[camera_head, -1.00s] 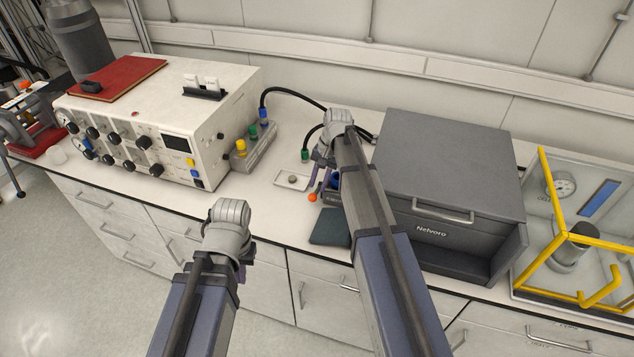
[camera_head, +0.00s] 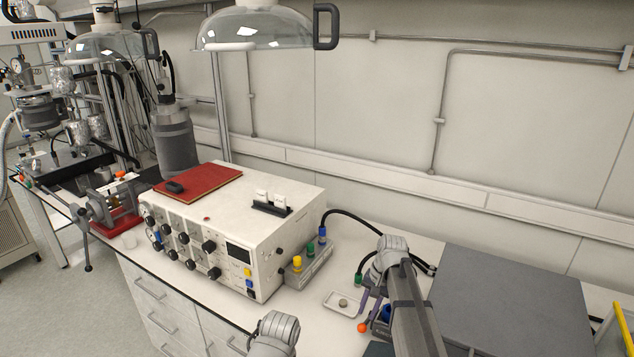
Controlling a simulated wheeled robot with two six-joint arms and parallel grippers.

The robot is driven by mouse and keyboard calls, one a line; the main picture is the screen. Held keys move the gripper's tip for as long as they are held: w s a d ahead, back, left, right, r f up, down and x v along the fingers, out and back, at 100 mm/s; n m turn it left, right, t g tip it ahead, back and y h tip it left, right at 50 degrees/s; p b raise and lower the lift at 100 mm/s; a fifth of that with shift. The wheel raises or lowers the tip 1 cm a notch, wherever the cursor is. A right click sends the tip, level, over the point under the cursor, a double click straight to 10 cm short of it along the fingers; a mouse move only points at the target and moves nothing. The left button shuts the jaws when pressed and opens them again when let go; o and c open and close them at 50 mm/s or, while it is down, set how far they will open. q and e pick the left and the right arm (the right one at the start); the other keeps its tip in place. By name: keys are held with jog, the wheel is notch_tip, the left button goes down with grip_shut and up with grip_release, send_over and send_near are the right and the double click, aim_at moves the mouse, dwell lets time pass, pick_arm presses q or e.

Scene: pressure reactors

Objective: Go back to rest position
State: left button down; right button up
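My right arm comes in from the lower right. Its gripper (camera_head: 371,303) points down over the bench, just right of a small white tray (camera_head: 335,303) with a small round grey piece in it. An orange ball (camera_head: 362,328) shows close by the fingertips; I cannot tell whether they touch it. The spread of the fingers is not clear. Of my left arm, only the grey wrist (camera_head: 274,334) shows at the bottom edge; its gripper is out of the frame.
A white control box (camera_head: 220,255) with knobs and a red book (camera_head: 200,182) on top stands left of the tray. A grey box (camera_head: 510,305) stands right of my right arm. Glass domes (camera_head: 255,28) hang above. A clamp device (camera_head: 105,205) stands far left.

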jog(key=s+a+n+h, duration=0.1)
jog(key=s+a+n, duration=0.4)
jog(key=s, duration=0.6)
jog(key=s+a+n+h, duration=0.2)
jog(key=s+a+n, duration=0.3)
jog(key=s+a, duration=0.3)
jog(key=s, duration=0.4)
jog(key=shift+a+h, duration=0.2)
jog(key=shift+h, duration=0.1)
jog(key=shift+f, duration=0.1)
